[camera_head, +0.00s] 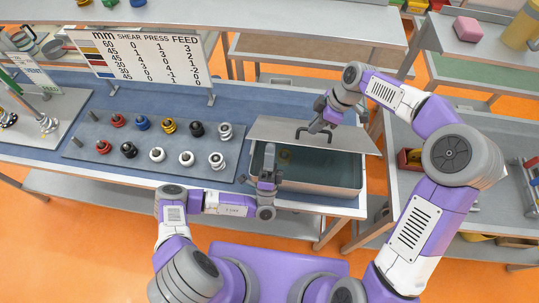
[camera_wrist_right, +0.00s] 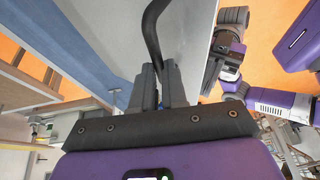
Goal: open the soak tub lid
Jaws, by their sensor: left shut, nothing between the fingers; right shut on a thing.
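The soak tub (camera_head: 350,194) is a metal basin at the right end of the blue bench, with dark liquid inside. Its grey lid (camera_head: 268,130) is tilted up at the back edge, and much of the inside shows. My right gripper (camera_head: 316,126) is shut on the lid's dark handle (camera_head: 300,134). In the right wrist view the bent handle (camera_wrist_right: 152,30) runs between the fingers (camera_wrist_right: 160,80), with the lid plate (camera_wrist_right: 190,35) beside it. My left gripper (camera_head: 269,152) is shut and empty, over the front left part of the tub.
A grey board (camera_head: 135,165) with several coloured knob-like parts lies left of the tub. A sign with a number table (camera_head: 145,58) stands behind it. Shelves (camera_head: 315,30) stand behind the tub, and a side table (camera_head: 405,190) with a red bin is at the right.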

